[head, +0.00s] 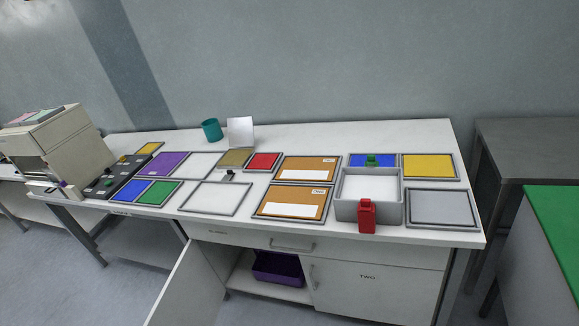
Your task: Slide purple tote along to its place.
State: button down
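The purple tote (278,268) sits low inside the open cupboard under the bench, on its shelf. It is dark purple and partly in shade, and its lower part is hard to make out. A flat purple panel with a grey frame (168,164) lies on the bench top at the left. My gripper does not show in the head view.
The cupboard door (190,285) stands open, swung out to the left of the opening. The bench top (330,137) bears several framed coloured panels, a grey open box (346,210), a red object (367,216) and a teal cup (212,129). A beige machine (70,145) stands at the left.

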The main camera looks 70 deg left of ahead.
aim_at(283, 269)
jog(key=u, duration=0.1)
jog(key=k, duration=1.25)
jog(key=u, duration=1.1)
jog(key=i, duration=1)
jog(key=z, duration=0.05)
